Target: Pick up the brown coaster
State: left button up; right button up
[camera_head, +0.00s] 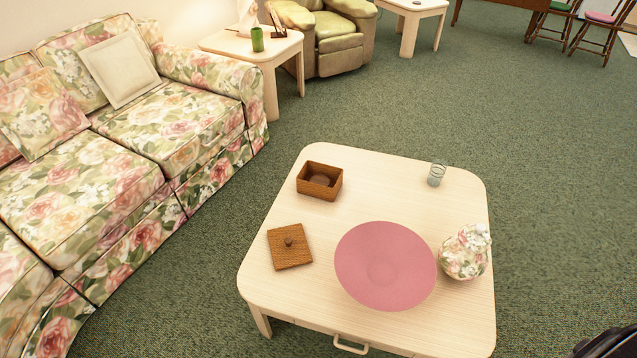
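A square brown wooden box (306,187) stands open on the light wood coffee table (385,172), near its far left corner. A round brown shape (320,180) shows inside it and may be the brown coaster; it is partly hidden by the box walls. A flat square brown wooden piece with a dark knob, like a lid (291,257), lies on the table nearer to me. Neither of my grippers is in view. A black part at the bottom right corner may be part of my arm, but I cannot tell.
A pink round dish (385,265), a floral vase (464,254) and a clear glass (436,173) stand on the coffee table. A floral sofa (130,150) is at left. A side table (232,43) with a green cup (257,39) stands behind. Green carpet is clear at right.

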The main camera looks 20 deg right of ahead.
aim_at(320, 179)
jog(key=u, duration=1)
jog(key=i+u, duration=0.4)
jog(key=i, duration=0.9)
jog(key=i+l+z, duration=0.1)
jog(key=i+z, duration=0.7)
jog(key=i+j+z, duration=0.4)
jog(key=i+l, duration=0.1)
